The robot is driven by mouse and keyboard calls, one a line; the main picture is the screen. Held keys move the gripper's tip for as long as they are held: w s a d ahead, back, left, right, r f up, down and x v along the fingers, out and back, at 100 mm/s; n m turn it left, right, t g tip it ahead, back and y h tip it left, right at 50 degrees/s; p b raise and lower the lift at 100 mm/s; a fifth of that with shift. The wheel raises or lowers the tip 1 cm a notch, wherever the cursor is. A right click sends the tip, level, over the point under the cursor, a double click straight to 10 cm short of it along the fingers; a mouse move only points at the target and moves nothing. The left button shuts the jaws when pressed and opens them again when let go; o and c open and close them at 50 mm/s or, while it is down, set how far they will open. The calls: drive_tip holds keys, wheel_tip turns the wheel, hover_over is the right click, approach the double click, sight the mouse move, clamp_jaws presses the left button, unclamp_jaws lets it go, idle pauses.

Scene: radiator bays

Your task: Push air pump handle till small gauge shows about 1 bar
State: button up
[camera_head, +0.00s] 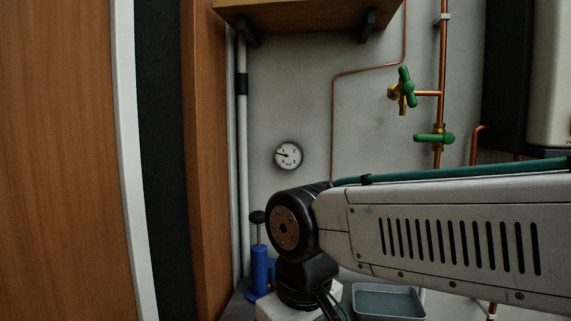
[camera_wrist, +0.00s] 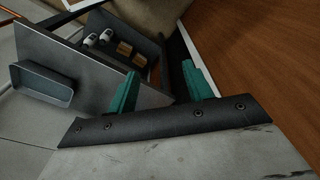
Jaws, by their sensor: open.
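The air pump (camera_head: 260,268) is a blue cylinder standing upright at the lower left of my arm in the head view. Its black handle (camera_head: 257,217) is raised on a thin rod above the body. The small round gauge (camera_head: 288,155) is on the wall above; its needle points left, seemingly between the 0 and 1 marks, though the small digits are hard to read. My gripper (camera_wrist: 160,68) is open and empty in the wrist view, with two teal fingers apart. Its fingers are not seen in the head view. The pump and gauge are not in the wrist view.
A grey tray (camera_head: 388,302) lies right of my wrist. Copper pipes with green-handled valves (camera_head: 406,88) run up the wall. A wooden shelf (camera_head: 300,12) hangs above. A wooden panel (camera_head: 70,160) fills the left. The wrist view shows an open compartment (camera_wrist: 152,48) holding small items.

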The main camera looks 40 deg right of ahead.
drive_tip(key=c, duration=0.6)
drive_tip(key=shift+d+f, duration=0.15)
drive_tip(key=shift+f, duration=0.05)
clamp_jaws()
drive_tip(key=m+g, duration=0.3)
drive_tip(key=m, duration=0.2)
approach(258, 217)
drive_tip(key=shift+y, duration=0.3)
drive_tip(key=f, duration=0.5)
drive_tip(key=shift+s+d, duration=0.1)
drive_tip(key=shift+s, duration=0.3)
drive_tip(key=shift+t, duration=0.3)
drive_tip(key=w+d+r, duration=0.2)
drive_tip(key=w, duration=0.1)
drive_tip(key=shift+d, duration=0.1)
wheel_tip(258, 217, up, 4)
drive_tip(key=shift+r, duration=0.1)
